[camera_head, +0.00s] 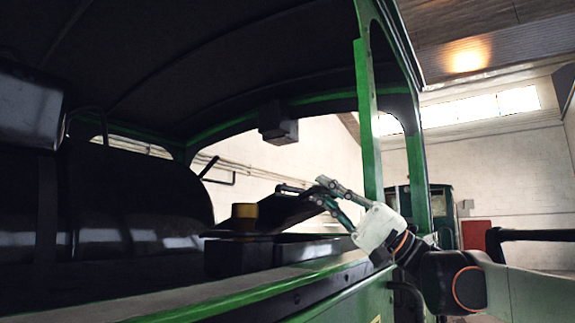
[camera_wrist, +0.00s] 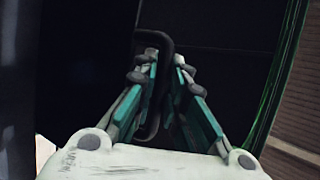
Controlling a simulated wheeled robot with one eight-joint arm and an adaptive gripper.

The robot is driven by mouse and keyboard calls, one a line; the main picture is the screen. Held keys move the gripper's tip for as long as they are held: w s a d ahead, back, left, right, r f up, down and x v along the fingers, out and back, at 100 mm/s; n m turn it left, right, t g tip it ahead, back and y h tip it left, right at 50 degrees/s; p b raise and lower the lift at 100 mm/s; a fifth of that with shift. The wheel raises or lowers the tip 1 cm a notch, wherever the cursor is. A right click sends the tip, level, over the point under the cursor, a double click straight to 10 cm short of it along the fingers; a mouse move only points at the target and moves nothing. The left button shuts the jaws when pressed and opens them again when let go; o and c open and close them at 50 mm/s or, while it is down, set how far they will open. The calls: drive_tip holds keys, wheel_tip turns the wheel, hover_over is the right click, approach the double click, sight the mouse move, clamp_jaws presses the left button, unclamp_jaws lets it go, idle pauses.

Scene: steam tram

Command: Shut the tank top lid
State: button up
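The tank top lid (camera_head: 278,213) is a dark, flat plate that stands tilted partly open above a dark tank box (camera_head: 235,258) on the tram's side. In the wrist view the lid's dark face (camera_wrist: 228,35) fills the middle. A black bent handle (camera_wrist: 152,36) stands out from it. My gripper (camera_head: 290,190) reaches in from the right at the lid's upper edge. In the wrist view my gripper's fingers (camera_wrist: 166,62) come together with one bar of the handle between them. Their exact contact is partly hidden in shadow.
A green post (camera_head: 368,125) of the cab rises close behind my gripper. A green-edged ledge (camera_head: 220,290) runs along the front. A black boiler shape (camera_head: 135,200) lies to the left.

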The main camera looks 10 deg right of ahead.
drive_tip(key=shift+s, duration=0.1)
drive_tip(key=shift+s, duration=0.1)
drive_tip(key=v, duration=1.2)
drive_tip(key=shift+w, duration=0.35)
drive_tip(key=shift+c, duration=0.6)
